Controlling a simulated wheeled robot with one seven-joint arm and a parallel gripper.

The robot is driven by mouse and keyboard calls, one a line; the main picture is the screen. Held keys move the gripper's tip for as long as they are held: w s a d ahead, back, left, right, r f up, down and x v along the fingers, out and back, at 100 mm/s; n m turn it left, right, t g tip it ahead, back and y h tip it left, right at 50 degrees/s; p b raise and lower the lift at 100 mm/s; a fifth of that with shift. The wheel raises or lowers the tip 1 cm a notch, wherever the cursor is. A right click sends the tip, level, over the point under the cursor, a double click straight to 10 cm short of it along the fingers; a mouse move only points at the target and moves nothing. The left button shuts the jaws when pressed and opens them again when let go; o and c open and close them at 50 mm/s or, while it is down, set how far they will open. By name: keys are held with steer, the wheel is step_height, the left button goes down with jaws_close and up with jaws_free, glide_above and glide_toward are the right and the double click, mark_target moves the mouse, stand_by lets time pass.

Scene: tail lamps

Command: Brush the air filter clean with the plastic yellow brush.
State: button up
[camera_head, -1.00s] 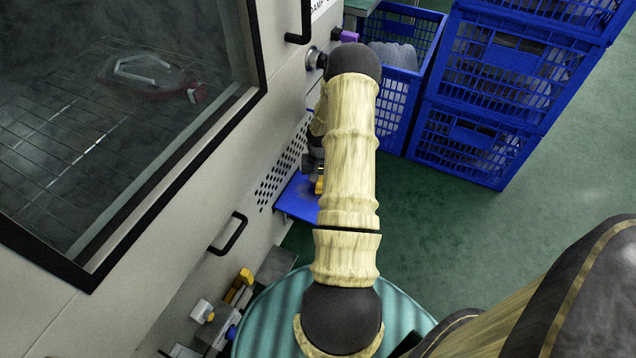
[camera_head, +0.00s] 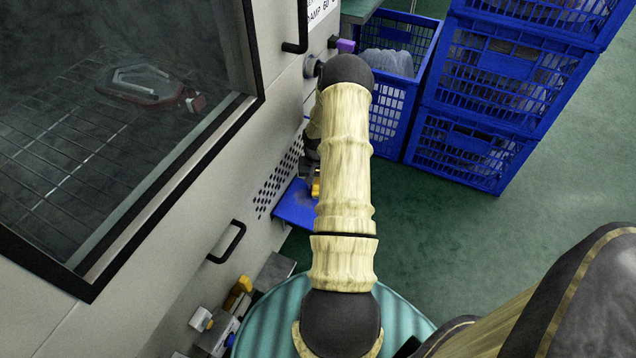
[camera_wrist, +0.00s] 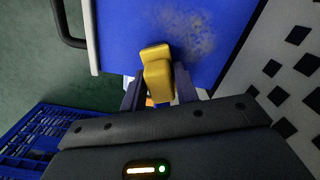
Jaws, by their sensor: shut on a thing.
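The yellow plastic brush (camera_wrist: 155,68) is held between the two fingers of my gripper (camera_wrist: 158,88) in the wrist view. A small yellow bit of it shows beside my arm in the head view (camera_head: 316,189). The brush is over a flat blue panel (camera_wrist: 120,40) with a pale, dusty-looking patch just to its upper right. That blue panel juts from the machine's side in the head view (camera_head: 292,208). I take it for the air filter, but cannot be sure. Whether the bristles touch it is hidden. My arm covers most of the gripper in the head view.
The machine's perforated wall (camera_head: 277,184) borders the blue panel, with a black handle (camera_head: 227,242) nearby. Blue crates (camera_head: 470,150) stand at the upper right. A round striped teal surface (camera_head: 275,315) lies below my arm. Green floor is open at right.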

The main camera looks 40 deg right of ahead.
steer(key=shift+s+a, duration=0.25)
steer(key=shift+a, duration=0.45)
steer(key=shift+s+a+f+p, duration=0.1)
steer(key=shift+s+a+p, duration=0.15)
steer(key=shift+a, duration=0.3)
steer(key=shift+s+a+f+p, duration=0.1)
steer(key=shift+s+a+p, duration=0.15)
steer(key=shift+a, duration=0.25)
steer(key=shift+a, duration=0.1)
steer(key=shift+s+a+r+p, duration=0.1)
steer(key=shift+s+a+p, duration=0.25)
steer(key=shift+a, duration=0.45)
steer(key=shift+s+a+p, duration=0.2)
steer(key=shift+s+a, duration=0.2)
steer(key=shift+a, duration=0.4)
steer(key=shift+w, duration=0.15)
